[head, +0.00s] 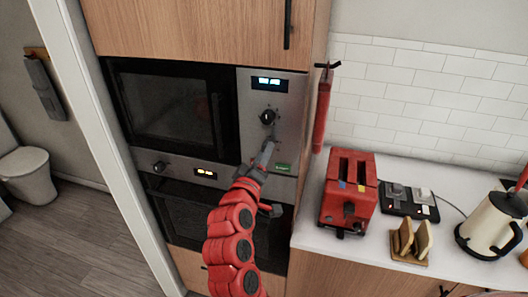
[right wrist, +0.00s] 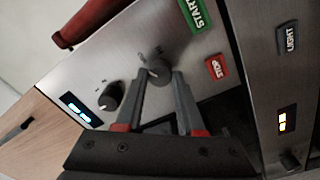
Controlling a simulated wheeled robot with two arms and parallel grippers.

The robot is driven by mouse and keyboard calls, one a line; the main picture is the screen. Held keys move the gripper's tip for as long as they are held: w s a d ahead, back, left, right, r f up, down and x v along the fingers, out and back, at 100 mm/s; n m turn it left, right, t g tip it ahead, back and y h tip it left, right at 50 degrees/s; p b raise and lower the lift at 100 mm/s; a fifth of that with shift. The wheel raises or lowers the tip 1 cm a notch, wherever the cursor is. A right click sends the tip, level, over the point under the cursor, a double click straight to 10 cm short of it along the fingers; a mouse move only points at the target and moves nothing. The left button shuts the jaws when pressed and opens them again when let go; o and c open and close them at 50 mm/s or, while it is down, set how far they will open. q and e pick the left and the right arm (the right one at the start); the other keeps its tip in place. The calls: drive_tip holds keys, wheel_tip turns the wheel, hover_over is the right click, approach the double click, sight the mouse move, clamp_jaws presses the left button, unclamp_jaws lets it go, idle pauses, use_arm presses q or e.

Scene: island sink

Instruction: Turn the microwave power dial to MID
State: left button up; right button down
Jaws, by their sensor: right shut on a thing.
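The built-in microwave (head: 170,108) has a dark door and a steel control panel at its right. The panel carries a lit display (head: 269,84), an upper dial (head: 267,117) and a lower dial, which my gripper hides in the head view. In the right wrist view the lower dial (right wrist: 158,70) sits between the fingertips of my right gripper (right wrist: 161,77), which is shut on it. The upper dial (right wrist: 112,96) is beside it, untouched. The dial markings are too small to read, so I cannot tell the setting. My right gripper (head: 265,155) reaches the lower panel from below. My left gripper is not seen.
A green START button (right wrist: 196,14) and a red STOP button (right wrist: 216,68) are close to the gripped dial. An oven (head: 220,205) is below. A red cylinder (head: 321,110) hangs right of the panel. A red toaster (head: 350,190) stands on the counter.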

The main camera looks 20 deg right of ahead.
idle(0.4)
drive_tip(key=c, duration=0.5)
unclamp_jaws()
drive_tip(key=b+v, duration=0.6)
drive_tip(key=v, duration=1.1)
drive_tip(key=shift+s+a, duration=0.2)
